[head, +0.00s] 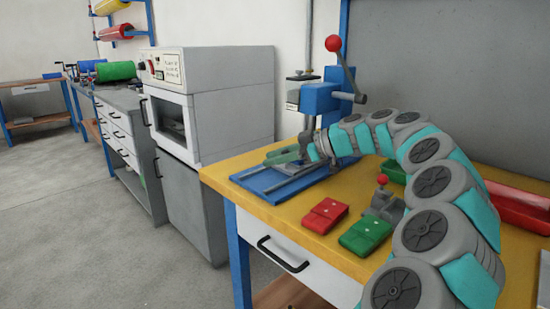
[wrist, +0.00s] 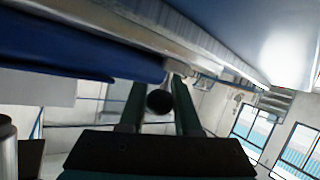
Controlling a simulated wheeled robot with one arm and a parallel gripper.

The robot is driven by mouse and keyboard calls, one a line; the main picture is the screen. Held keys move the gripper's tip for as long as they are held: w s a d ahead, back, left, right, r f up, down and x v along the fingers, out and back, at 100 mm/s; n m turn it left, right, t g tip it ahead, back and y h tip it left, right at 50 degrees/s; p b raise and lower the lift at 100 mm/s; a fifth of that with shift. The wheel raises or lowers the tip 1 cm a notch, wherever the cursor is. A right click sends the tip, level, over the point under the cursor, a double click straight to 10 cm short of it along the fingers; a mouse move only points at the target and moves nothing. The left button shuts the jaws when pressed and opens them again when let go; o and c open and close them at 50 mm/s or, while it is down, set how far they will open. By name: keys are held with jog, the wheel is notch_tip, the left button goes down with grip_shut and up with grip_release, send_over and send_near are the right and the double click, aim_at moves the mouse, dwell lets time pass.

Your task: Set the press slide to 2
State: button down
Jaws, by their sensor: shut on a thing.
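The blue press (head: 320,97) stands at the back of the yellow bench, with a red-ball lever (head: 333,43) on top. Its blue base plate (head: 262,182) with grey rails lies in front. My gripper (head: 278,156) reaches low over this base, its green fingers pointing left. In the wrist view my gripper (wrist: 159,92) has its two dark fingers on either side of a round black knob (wrist: 159,102) and is shut on it. A blue part (wrist: 85,47) and a pale metal rail (wrist: 150,30) run above the fingers. The knob is hidden in the head view. No slide number is readable.
A red block (head: 325,215), a green block (head: 365,234) and a small red-knobbed grey fixture (head: 385,203) sit on the yellow bench (head: 300,235) in front of my arm. A red bin (head: 515,208) is at right. A white oven (head: 215,100) stands left of the bench.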

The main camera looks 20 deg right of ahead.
aim_at(311, 165)
dwell(0.3)
jog(key=shift+w+d+f+b, duration=0.1)
jog(key=shift+w+d+b, duration=0.2)
jog(key=shift+d, duration=0.25)
jog(key=shift+w+d+b, duration=0.15)
jog(key=shift+d+b, duration=0.15)
jog(key=shift+d, duration=0.25)
jog(key=shift+w+d, duration=0.15)
jog(key=shift+d, duration=0.4)
jog(key=c, duration=0.6)
grip_release()
jog(key=shift+d, duration=0.1)
jog(key=shift+d, duration=0.1)
jog(key=shift+b+v, duration=0.55)
jog(key=shift+v, duration=3.3)
